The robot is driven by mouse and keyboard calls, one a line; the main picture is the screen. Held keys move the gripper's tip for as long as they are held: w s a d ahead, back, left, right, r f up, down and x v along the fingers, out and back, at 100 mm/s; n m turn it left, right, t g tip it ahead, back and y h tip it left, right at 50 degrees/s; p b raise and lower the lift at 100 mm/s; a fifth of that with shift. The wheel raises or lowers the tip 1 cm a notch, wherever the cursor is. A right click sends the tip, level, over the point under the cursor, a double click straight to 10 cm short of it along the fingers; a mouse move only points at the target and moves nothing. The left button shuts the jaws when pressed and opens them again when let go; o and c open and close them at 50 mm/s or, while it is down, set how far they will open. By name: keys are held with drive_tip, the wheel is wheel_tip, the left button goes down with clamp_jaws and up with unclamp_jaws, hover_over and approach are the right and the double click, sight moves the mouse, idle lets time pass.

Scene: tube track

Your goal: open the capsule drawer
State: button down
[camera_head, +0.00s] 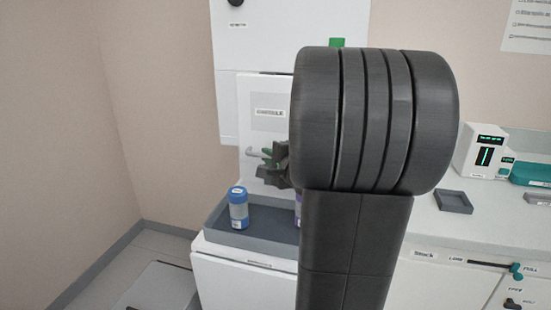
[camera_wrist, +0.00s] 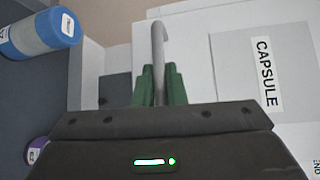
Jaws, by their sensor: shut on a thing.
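The capsule drawer (camera_head: 255,92) is a white front with a grey label plate reading CAPSULE; the label also shows large and sideways in the wrist view (camera_wrist: 264,75). Its pale grey bar handle (camera_head: 251,152) sticks out below the label, and in the wrist view the handle (camera_wrist: 158,38) runs between my green fingers. My gripper (camera_wrist: 159,84) is shut on this handle. In the head view my gripper (camera_head: 270,158) is partly hidden behind my dark arm, which also covers the drawer's right side. I cannot tell how far the drawer stands out.
A blue-capped bottle (camera_head: 239,208) stands in a dark grey tray (camera_head: 265,245) below the handle; a purple-topped one (camera_wrist: 37,150) is mostly hidden. A small device (camera_head: 485,150) and a small dark tray (camera_head: 453,202) stand on the counter at right. Floor is visible at lower left.

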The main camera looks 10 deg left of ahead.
drive_tip(key=s+b, duration=0.2)
drive_tip(key=s, duration=1)
drive_tip(key=shift+a, duration=0.2)
drive_tip(key=c, duration=1.5)
unclamp_jaws()
